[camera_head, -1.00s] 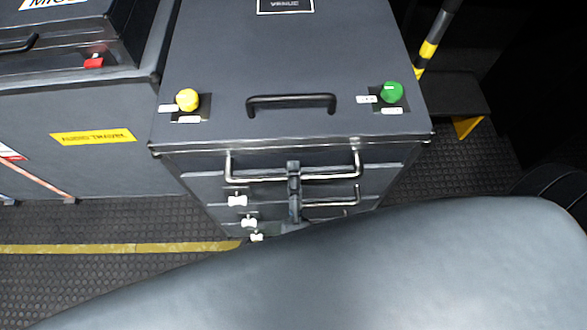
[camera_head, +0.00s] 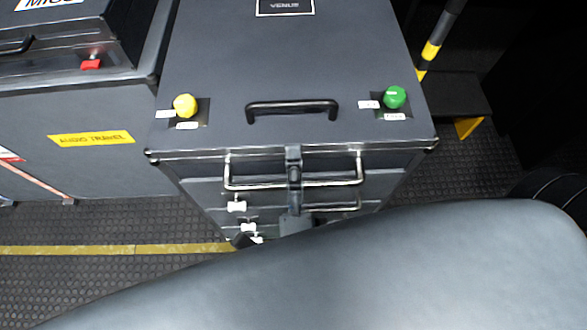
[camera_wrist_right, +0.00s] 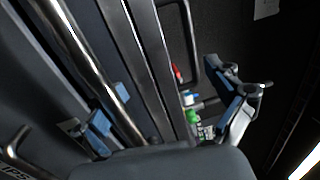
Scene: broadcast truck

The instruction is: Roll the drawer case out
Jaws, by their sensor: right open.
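The drawer case (camera_head: 290,75) is a dark grey box with a black top handle (camera_head: 291,108), a yellow knob (camera_head: 185,105) and a green knob (camera_head: 395,97). Its front has stacked drawers, a chrome bar handle (camera_head: 325,185), a dark central latch and small white knobs. My right gripper (camera_head: 268,233) shows only in part at the low front of the case, mostly hidden by my large grey arm. In the right wrist view my right gripper (camera_wrist_right: 172,108) is open, and a chrome bar (camera_wrist_right: 85,62) seems to run between its fingers. Contact is unclear. My left gripper is out of view.
Another grey case with a yellow label (camera_head: 91,139) stands close on the left. Textured floor with a yellow strip (camera_head: 120,250) shows at the lower left.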

